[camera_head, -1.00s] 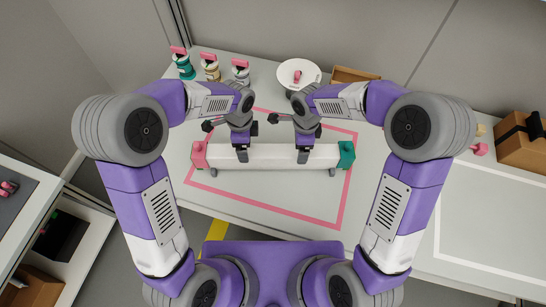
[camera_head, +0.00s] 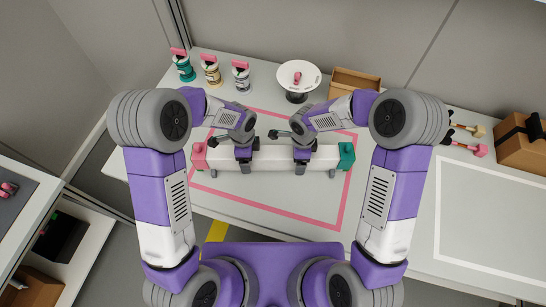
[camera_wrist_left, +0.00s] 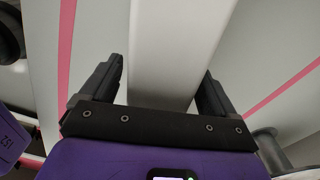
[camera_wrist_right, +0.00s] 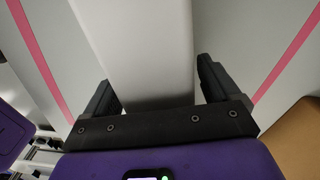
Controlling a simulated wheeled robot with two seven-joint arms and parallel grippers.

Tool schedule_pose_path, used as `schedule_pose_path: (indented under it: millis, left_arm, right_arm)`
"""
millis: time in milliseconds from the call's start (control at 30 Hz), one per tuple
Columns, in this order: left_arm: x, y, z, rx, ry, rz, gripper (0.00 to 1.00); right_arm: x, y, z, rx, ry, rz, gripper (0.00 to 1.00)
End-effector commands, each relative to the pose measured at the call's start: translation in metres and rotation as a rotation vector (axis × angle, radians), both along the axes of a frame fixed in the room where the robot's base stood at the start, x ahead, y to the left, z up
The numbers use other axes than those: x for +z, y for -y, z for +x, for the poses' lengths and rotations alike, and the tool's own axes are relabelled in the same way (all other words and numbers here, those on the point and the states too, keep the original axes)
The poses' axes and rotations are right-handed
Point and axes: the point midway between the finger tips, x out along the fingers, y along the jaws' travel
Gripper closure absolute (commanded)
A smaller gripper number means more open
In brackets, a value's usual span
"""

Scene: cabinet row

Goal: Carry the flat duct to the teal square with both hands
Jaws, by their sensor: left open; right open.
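The flat duct (camera_head: 273,157) is a long white bar with a pink left end and a teal right end. It lies on the table inside a pink outlined square (camera_head: 338,212). My left gripper (camera_head: 244,163) is open over the duct, left of its middle; in the left wrist view its fingers stand either side of the duct (camera_wrist_left: 180,50). My right gripper (camera_head: 303,164) is open over the duct, right of its middle; in the right wrist view its fingers flank the duct (camera_wrist_right: 145,45). Finger contact cannot be told. I see no teal square outline.
A white outlined area (camera_head: 437,215) lies bare on the table at the right. Several pink-topped bottles (camera_head: 210,70), a white dish on a stand (camera_head: 299,76) and a brown box (camera_head: 353,84) stand behind. Another brown box (camera_head: 524,150) stands at the far right.

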Motion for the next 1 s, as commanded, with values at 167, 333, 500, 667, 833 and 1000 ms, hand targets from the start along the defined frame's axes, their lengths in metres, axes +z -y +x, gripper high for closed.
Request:
schedule_pose_path:
  millis: [167,333,500,667,833,1000]
  left_arm:
    - [-0.0014,-0.0001,-0.0002,0.000,0.000,0.000,0.11]
    - [-0.0011,-0.0001,-0.0002,0.000,0.000,0.000,0.21]
    - [-0.0010,0.0000,-0.0001,0.000,0.000,0.000,0.47]
    - [-0.0009,0.0001,-0.0001,0.000,0.000,0.000,0.72]
    - [-0.0008,0.0001,0.0000,-0.001,0.000,0.000,0.93]
    - [-0.0003,0.0003,0.0004,-0.001,0.001,-0.001,0.93]
  right_arm:
    - [-0.0013,0.0001,-0.0001,0.000,0.000,0.000,0.11]
    - [-0.0012,0.0001,-0.0001,0.000,0.000,0.000,0.21]
    - [-0.0010,0.0000,-0.0001,0.000,0.000,0.000,0.47]
    - [-0.0009,0.0000,0.0000,0.000,0.000,0.000,0.72]
    - [-0.0008,0.0000,0.0000,0.000,0.000,0.000,0.93]
    - [-0.0003,-0.0003,0.0003,0.001,0.001,0.000,0.93]
